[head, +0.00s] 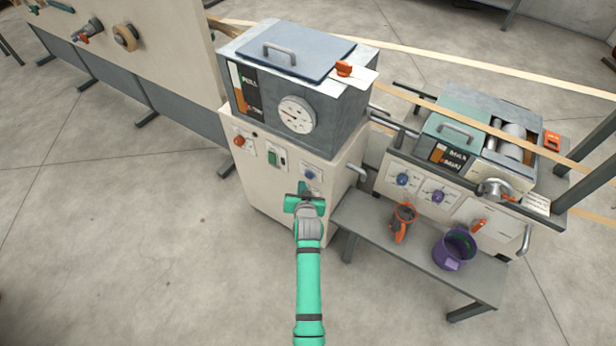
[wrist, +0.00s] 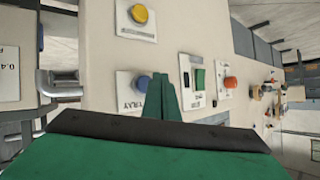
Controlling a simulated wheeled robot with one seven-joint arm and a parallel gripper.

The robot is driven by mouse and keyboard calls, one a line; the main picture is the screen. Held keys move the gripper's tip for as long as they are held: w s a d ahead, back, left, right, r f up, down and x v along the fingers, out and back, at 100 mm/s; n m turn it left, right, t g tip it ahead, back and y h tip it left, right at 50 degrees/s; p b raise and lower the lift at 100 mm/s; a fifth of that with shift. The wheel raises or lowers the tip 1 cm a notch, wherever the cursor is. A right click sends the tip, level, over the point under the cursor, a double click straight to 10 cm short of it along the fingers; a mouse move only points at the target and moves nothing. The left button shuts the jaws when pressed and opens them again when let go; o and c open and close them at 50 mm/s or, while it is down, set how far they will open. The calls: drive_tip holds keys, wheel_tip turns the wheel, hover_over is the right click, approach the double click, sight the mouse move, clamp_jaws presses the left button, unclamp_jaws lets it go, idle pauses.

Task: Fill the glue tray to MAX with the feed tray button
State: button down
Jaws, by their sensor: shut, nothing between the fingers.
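The blue feed tray button (head: 310,174) sits on the front of the cream cabinet, just above my gripper (head: 305,198) in the head view. In the wrist view the blue button (wrist: 142,84) has a plate partly reading "TRAY". The green fingertips (wrist: 161,92) are together and empty, overlapping the plate beside the button. I cannot tell whether they touch the panel. The glue tray (head: 463,133) is on the right machine. Its gauge (head: 447,154) has MAX and MIN marks and an orange band; the exact level is too small to read.
The cabinet also has a green switch (wrist: 198,80), a red button (wrist: 230,82) and a yellow button (wrist: 139,14). A tank with a dial (head: 297,115) stands on top.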

drive_tip(key=s+a, duration=0.2)
drive_tip(key=s, duration=0.1)
drive_tip(key=shift+s+a, duration=0.2)
drive_tip(key=shift+a, duration=0.05)
idle(1.3)
drive_tip(key=s+t, duration=0.1)
drive_tip(key=s, duration=2.4)
drive_tip(key=s+r+n+t, duration=0.2)
drive_tip(key=s+r, duration=1.4)
drive_tip(key=s, duration=0.4)
drive_tip(key=shift+s+d, duration=0.25)
drive_tip(key=shift+s, duration=0.1)
